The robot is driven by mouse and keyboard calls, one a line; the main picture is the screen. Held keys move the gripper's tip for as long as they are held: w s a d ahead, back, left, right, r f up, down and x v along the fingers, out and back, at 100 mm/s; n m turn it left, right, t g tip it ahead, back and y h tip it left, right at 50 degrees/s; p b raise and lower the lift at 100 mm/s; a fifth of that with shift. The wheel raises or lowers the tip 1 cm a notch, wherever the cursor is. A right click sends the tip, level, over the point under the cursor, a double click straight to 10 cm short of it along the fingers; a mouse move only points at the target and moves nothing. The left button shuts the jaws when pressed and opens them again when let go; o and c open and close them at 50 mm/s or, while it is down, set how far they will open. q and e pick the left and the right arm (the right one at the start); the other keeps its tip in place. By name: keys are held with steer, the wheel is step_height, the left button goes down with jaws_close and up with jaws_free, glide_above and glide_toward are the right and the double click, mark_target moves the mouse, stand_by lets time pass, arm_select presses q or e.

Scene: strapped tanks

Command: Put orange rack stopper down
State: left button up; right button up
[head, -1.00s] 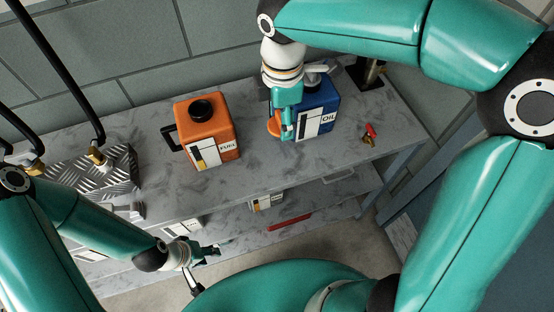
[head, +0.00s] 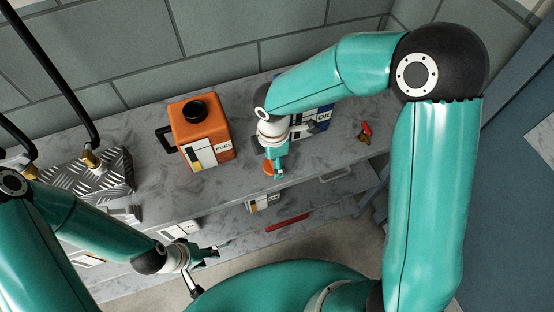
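The orange rack stopper (head: 268,168) is a small orange piece at the fingers of my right gripper (head: 277,170), near the front edge of the grey marble-look top shelf (head: 235,178). My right gripper points down and looks shut on the stopper, and partly hides it. I cannot tell whether the stopper touches the shelf. My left gripper (head: 208,268) is open and empty, low in front of the shelves, with its fingers spread wide apart.
An orange FUEL can (head: 190,122) stands left of my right gripper. A blue OIL can (head: 323,116) stands behind my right arm, partly hidden. A small red and brass piece (head: 365,132) lies on the right. Lower shelf holds a red bar (head: 287,223).

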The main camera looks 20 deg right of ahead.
steer(key=shift+f, duration=0.2)
steer(key=o, duration=1.2)
steer(key=shift+f, duration=0.15)
steer(key=shift+c, duration=0.2)
step_height(320, 180, up, 12)
